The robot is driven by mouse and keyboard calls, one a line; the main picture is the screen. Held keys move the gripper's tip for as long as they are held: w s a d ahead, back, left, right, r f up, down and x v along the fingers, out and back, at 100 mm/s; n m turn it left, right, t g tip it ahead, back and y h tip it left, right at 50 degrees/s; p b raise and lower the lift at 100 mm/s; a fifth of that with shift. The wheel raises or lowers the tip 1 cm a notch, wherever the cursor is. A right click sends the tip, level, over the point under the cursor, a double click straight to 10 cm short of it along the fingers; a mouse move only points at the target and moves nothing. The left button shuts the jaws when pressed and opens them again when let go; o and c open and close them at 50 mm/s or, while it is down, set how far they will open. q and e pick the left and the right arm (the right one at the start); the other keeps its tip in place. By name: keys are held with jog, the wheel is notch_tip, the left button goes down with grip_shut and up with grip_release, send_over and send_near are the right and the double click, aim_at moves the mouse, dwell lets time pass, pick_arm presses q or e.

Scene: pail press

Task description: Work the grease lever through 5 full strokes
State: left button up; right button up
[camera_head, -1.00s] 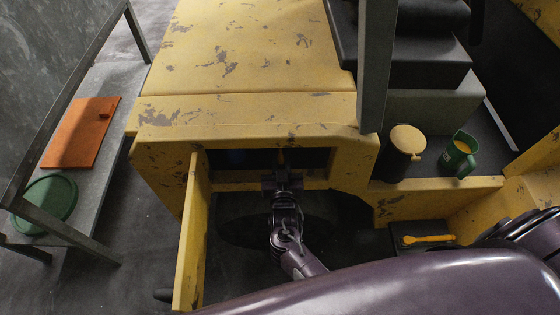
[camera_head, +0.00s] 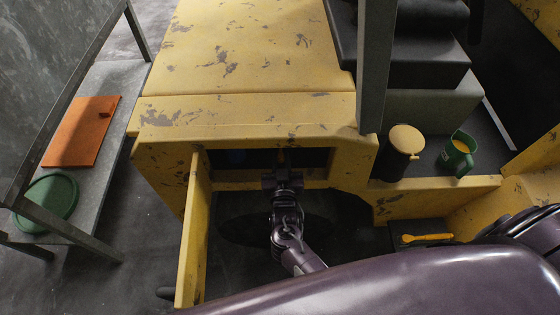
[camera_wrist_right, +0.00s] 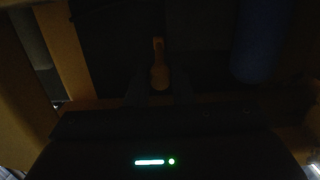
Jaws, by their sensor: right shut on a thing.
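My right gripper (camera_head: 282,168) reaches into the dark opening in the front of the yellow machine housing (camera_head: 240,115). The right wrist view shows its two dark fingers (camera_wrist_right: 158,92) around a slim orange-brown lever (camera_wrist_right: 158,65), and the gripper is shut on it. The lever's far end and its mount are lost in shadow. In the head view only a faint bit of the lever shows beyond the gripper. My left gripper is in neither view.
A yellow door panel (camera_head: 193,230) stands open left of my right arm. A blue cylinder (camera_wrist_right: 262,40) is right of the lever inside. A lidded black pail (camera_head: 390,162), green jug (camera_head: 458,155) and yellow tool (camera_head: 427,237) lie right. A bench (camera_head: 100,205) stands left.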

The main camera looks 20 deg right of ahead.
jog(key=shift+w+a+r+m+h, duration=0.15)
jog(key=shift+r+m+h, duration=0.15)
jog(key=shift+r, duration=0.2)
